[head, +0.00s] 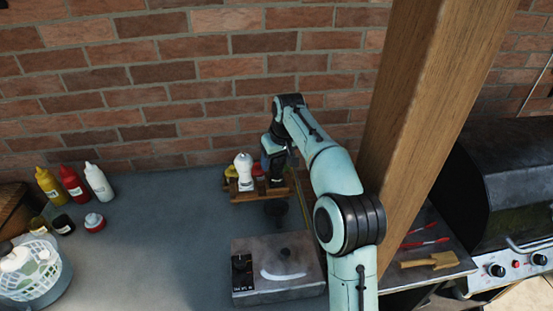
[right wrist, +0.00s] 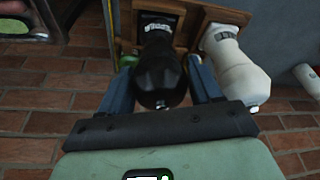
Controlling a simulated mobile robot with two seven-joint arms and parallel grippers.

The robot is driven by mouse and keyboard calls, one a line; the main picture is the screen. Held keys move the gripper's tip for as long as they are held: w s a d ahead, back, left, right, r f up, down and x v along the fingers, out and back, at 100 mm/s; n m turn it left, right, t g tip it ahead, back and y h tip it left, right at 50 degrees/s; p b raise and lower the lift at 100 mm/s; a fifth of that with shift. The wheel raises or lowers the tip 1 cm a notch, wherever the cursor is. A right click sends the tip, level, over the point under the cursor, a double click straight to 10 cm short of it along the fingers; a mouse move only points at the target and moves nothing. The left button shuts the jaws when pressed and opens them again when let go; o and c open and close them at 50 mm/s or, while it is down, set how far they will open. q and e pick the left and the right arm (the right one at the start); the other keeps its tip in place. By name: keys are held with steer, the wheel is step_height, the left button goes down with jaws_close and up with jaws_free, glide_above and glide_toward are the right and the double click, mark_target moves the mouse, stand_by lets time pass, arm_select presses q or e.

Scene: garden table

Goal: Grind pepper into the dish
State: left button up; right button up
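The black pepper mill (right wrist: 160,72) stands in the wooden rack (right wrist: 187,38), its label partly showing. My right gripper (head: 272,158) is at the rack by the brick wall. In the right wrist view its two blue fingers (right wrist: 160,88) are on either side of the mill, with narrow gaps showing near the tips. A white mill (right wrist: 232,60) stands beside it in the rack; it also shows in the head view (head: 244,172). I cannot make out a dish for certain. My left gripper is out of view.
A grey appliance (head: 250,290) with a pale curved mark on top stands in front of the rack. Yellow, red and white bottles (head: 73,186) and a white basket (head: 55,283) are at left. A wooden post (head: 425,120) and a grill (head: 510,190) are at right. The table's middle left is clear.

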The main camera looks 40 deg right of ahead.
steer(key=c, duration=0.6)
steer(key=shift+d+r+n+y+p, duration=0.15)
steer(key=shift+n+y+p, duration=0.3)
steer(key=shift+n, duration=0.65)
steer(key=shift+c, duration=0.3)
steer(key=shift+w+f+n, duration=0.15)
steer(key=shift+f+n, duration=0.05)
steer(key=shift+n, duration=0.5)
steer(key=shift+a, duration=0.2)
steer(key=m+h, duration=0.1)
steer(key=m, duration=0.3)
steer(key=m+h, duration=0.1)
steer(key=m, duration=0.2)
steer(key=shift+d, duration=0.1)
